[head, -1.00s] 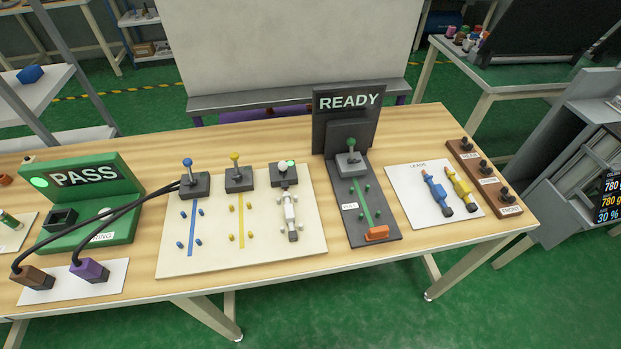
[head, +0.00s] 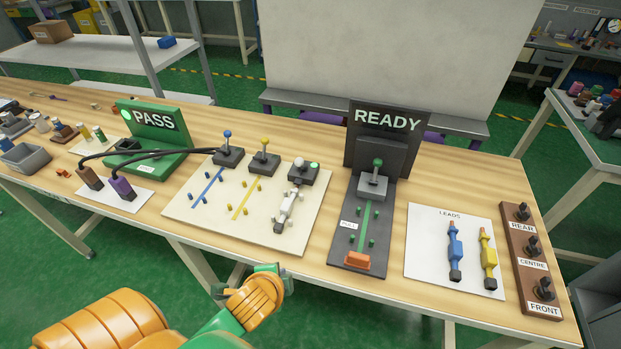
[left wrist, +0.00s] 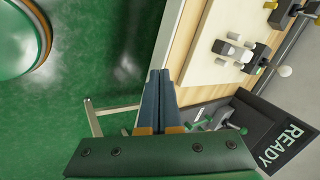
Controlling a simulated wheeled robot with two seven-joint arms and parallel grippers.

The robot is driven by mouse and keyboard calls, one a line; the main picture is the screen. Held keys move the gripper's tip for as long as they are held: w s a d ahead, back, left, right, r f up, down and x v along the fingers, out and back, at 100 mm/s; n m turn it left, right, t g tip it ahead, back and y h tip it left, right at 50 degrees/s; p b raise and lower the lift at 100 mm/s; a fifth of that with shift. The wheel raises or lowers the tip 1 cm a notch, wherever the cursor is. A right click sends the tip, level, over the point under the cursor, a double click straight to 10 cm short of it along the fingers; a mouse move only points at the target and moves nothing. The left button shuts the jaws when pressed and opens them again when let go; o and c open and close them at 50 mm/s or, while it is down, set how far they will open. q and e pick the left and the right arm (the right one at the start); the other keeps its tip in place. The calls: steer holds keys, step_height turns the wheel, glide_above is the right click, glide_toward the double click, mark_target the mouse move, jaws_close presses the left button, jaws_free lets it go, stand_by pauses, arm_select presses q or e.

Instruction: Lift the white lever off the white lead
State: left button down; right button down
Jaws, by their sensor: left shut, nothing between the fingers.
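The white lever (head: 299,164) has a white knob and stands on a dark block at the back of the cream board (head: 212,217). The white lead (head: 286,210) lies on the board in front of that block, between small white pegs. In the left wrist view the white lead (left wrist: 233,50) and the lever's white knob (left wrist: 284,71) show at upper right. My left gripper (head: 268,269) is in front of the table's front edge, apart from lever and lead. Its fingers (left wrist: 158,73) are shut and empty. My right gripper is not in view.
Blue (head: 227,135) and yellow (head: 264,142) levers stand left of the white one. A LEADS card (head: 427,262) lies further right. The green PASS stand (head: 160,155) is left.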

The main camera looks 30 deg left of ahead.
arm_select(q)
steer(key=w+a+r+m+t, duration=0.1)
steer(key=w+m, duration=0.1)
steer(key=m, duration=0.1)
steer(key=w+a+r+m+t+y, duration=0.1)
steer(key=w+a+m, duration=0.1)
steer(key=m, duration=0.1)
steer(key=w+a+r+m+t, duration=0.1)
steer(key=w+m, duration=0.1)
steer(key=m, duration=0.1)
steer(key=shift+a+y, duration=0.2)
steer(key=shift+y, duration=0.1)
steer(key=w+a+r+m+t, duration=0.1)
steer(key=w+r+m+t, duration=0.3)
steer(key=m, duration=0.7)
steer(key=shift+w+a+r, duration=0.15)
steer(key=shift+w, duration=0.5)
